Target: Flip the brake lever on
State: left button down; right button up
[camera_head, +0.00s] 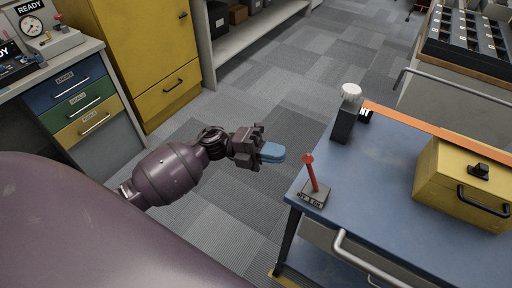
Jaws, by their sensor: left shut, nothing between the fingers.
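The brake lever (312,175) is a thin red stick with a wider red tip. It rises from a small dark base (314,195) with a lettered label plate, at the near left corner of the blue cart top (360,207). The lever leans toward the left. My left gripper (272,152) is shut and empty, with blue fingertips, to the left of the lever and a little farther back. It is apart from the lever, over the floor just off the cart's left edge. My right gripper is not in view.
A dark post with a white knob (350,90) stands on the cart, with an orange strip (430,126) running right. A yellow box (462,182) sits at the right. A metal handle (366,262) juts from the cart's front. Drawers (80,98) and a yellow cabinet (140,50) stand left.

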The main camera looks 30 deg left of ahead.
aim_at(311, 174)
pick_arm(q)
jog(key=shift+x, duration=1.7)
